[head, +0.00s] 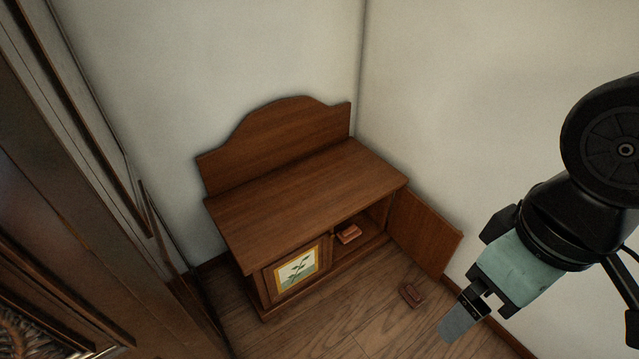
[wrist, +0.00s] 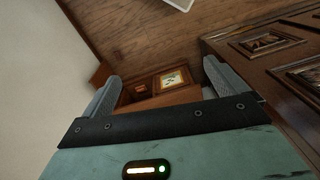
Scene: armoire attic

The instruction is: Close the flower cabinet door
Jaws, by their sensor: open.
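The wooden flower cabinet (head: 290,205) stands in the room's corner with a raised back board. Its left door (head: 291,272) carries a yellow-framed flower picture and is shut. Its right door (head: 425,232) is swung wide open to the right, close to the right wall, and shows its plain face. My gripper (head: 462,318) is in front of and to the right of the open door, apart from it, pointing down and left. In the wrist view my gripper (wrist: 162,85) is open and empty, with the flower picture (wrist: 172,80) visible beyond the fingers.
A small reddish block (head: 348,233) lies inside the open compartment. A brown block (head: 412,293) lies on the floor in front of the open door. A large carved dark wardrobe (head: 60,220) stands at the left. Wooden floor (head: 340,325) in front of the cabinet is mostly clear.

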